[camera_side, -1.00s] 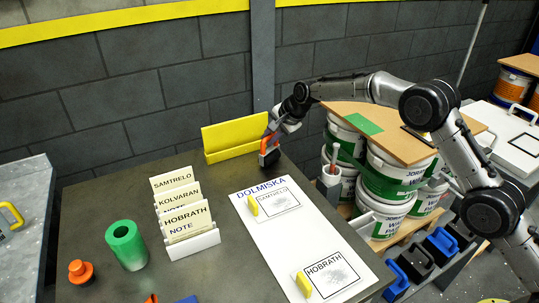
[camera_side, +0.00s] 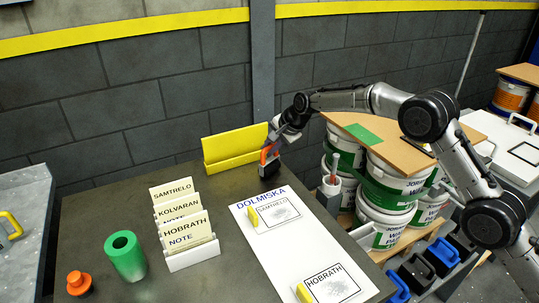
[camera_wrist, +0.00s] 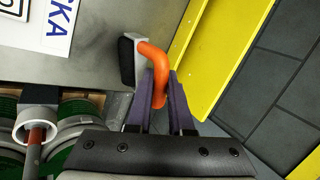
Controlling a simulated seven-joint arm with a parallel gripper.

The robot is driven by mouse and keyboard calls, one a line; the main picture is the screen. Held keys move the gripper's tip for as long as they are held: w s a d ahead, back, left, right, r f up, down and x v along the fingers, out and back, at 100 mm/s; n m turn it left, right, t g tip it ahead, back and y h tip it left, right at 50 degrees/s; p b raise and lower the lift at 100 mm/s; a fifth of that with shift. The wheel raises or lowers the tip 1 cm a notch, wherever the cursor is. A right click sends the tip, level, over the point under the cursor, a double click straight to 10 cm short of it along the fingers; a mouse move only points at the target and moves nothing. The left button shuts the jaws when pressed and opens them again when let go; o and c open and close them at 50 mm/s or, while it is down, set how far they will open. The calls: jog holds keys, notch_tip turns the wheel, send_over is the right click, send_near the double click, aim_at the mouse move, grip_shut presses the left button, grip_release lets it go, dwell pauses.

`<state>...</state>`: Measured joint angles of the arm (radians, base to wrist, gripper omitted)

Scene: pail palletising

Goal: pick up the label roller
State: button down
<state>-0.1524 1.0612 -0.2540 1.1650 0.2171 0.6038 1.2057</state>
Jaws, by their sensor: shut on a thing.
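The label roller has an orange handle (camera_wrist: 155,60) and a black roller head (camera_wrist: 126,62) on a pale bracket. In the side view the black head (camera_side: 269,170) is at the table's back right corner, just in front of the yellow stand. My gripper (camera_wrist: 160,88) is shut on the orange handle, with one finger on each side of it. It also shows in the side view (camera_side: 270,149), above the roller. I cannot tell whether the roller head touches the table.
The yellow stand (camera_side: 234,146) is close beside my gripper. A white DOLMISKA board (camera_side: 285,237) lies in front, with a card rack (camera_side: 192,256) and a green cylinder (camera_side: 126,258) left of it. White pails (camera_side: 390,212) stand to the right, under my arm.

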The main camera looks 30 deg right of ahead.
jog(key=shift+w+r, duration=0.1)
jog(key=shift+r, duration=0.65)
notch_tip(320, 180, up, 2)
jog(key=shift+r, duration=0.15)
jog(key=s+d+r, duration=0.2)
jog(key=s+r, duration=0.7)
jog(key=s, duration=0.5)
jog(key=shift+d+r, duration=0.15)
jog(key=shift+d, duration=0.2)
jog(key=c, duration=1.6)
grip_release()
jog(key=shift+w, duration=0.1)
